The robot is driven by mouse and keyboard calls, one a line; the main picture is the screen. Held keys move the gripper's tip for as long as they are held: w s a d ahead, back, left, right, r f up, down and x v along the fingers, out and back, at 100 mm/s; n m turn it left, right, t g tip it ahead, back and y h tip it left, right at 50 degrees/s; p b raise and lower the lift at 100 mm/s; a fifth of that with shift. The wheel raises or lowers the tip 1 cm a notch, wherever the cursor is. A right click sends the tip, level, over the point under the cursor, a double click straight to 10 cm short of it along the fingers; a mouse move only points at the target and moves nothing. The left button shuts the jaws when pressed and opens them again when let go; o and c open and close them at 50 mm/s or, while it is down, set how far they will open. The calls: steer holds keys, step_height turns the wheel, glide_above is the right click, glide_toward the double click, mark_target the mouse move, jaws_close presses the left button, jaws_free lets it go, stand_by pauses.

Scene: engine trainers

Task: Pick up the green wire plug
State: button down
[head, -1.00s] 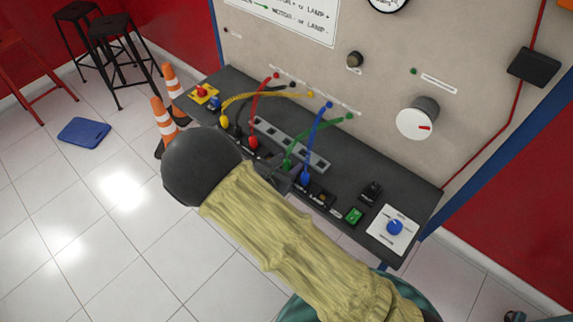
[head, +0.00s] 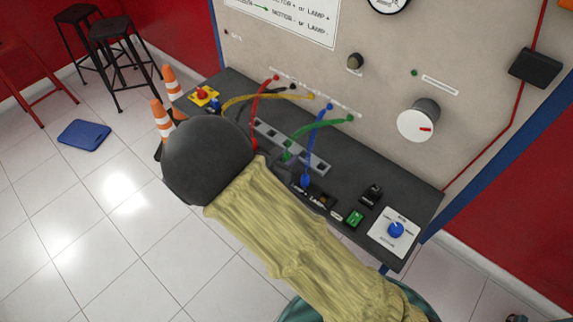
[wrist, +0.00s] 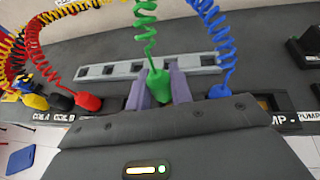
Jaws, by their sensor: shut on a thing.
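The green wire plug (wrist: 158,88) is held between the two purple fingers of my gripper (wrist: 160,90) in the wrist view. Its coiled green wire rises from its top. In the head view the plug (head: 287,153) shows just past my forearm, in front of the grey rail, with its wire running to the panel. My fingers are mostly hidden there by my arm. How far the plug is above the bench is hard to tell.
The blue plug (wrist: 221,92) stands close to the right of my gripper, and the red plug (wrist: 88,102) to the left. The grey slotted rail (head: 318,161) lies behind on the dark bench (head: 345,162). Coiled wires hang near the panel (head: 285,55).

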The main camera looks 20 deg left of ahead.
mark_target(287, 154)
step_height(287, 154, up, 6)
steer(key=shift+r, duration=0.1)
stand_by(0.8)
